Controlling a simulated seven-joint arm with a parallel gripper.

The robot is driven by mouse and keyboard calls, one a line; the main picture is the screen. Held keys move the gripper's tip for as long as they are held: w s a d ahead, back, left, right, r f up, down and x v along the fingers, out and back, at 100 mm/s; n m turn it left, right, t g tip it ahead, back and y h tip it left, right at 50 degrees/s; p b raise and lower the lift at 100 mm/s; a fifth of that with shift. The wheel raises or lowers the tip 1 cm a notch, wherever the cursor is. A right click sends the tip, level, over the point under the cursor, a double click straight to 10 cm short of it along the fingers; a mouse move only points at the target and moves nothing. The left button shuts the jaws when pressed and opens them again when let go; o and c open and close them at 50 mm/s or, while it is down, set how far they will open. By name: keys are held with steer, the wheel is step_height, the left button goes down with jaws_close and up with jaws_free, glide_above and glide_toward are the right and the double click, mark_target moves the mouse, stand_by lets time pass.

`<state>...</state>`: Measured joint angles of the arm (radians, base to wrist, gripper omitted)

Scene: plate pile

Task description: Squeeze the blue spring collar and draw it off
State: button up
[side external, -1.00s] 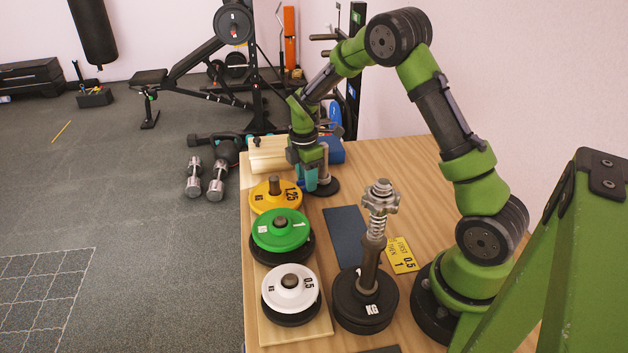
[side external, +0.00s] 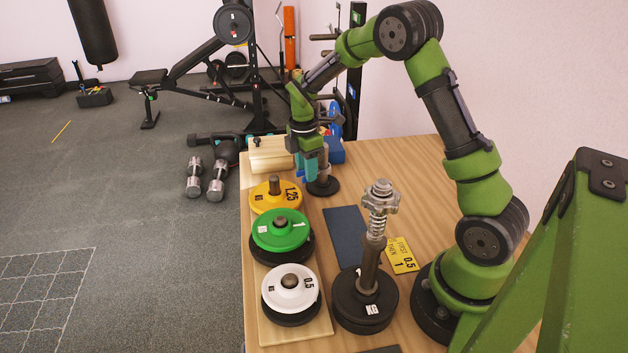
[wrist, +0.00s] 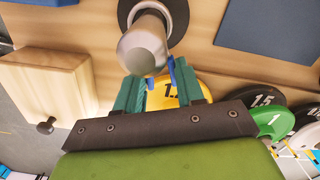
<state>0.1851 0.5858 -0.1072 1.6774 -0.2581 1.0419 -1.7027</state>
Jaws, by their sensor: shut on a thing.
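The blue spring collar (wrist: 172,70) shows in the wrist view as thin blue parts between my teal fingers and beside the grey post (wrist: 142,50). My gripper (wrist: 162,88) is shut on the collar. In the side view my gripper (side external: 311,168) is at the post (side external: 324,168), which stands upright on a round black base (side external: 323,187). A small blue part of the collar (side external: 299,168) shows left of the fingers. The fingers and post hide much of the collar, so I cannot tell whether it still encircles the post.
Yellow (side external: 274,194), green (side external: 280,229) and white (side external: 290,288) plates sit on pegs along the left. A tall spindle with a star nut (side external: 380,197) and black plates stands in front. A wooden box (side external: 270,153) and blue box (side external: 335,151) are close behind. Right-rear table is clear.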

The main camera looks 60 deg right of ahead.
step_height(320, 180, up, 12)
steer(key=shift+f, duration=0.2)
stand_by(1.7)
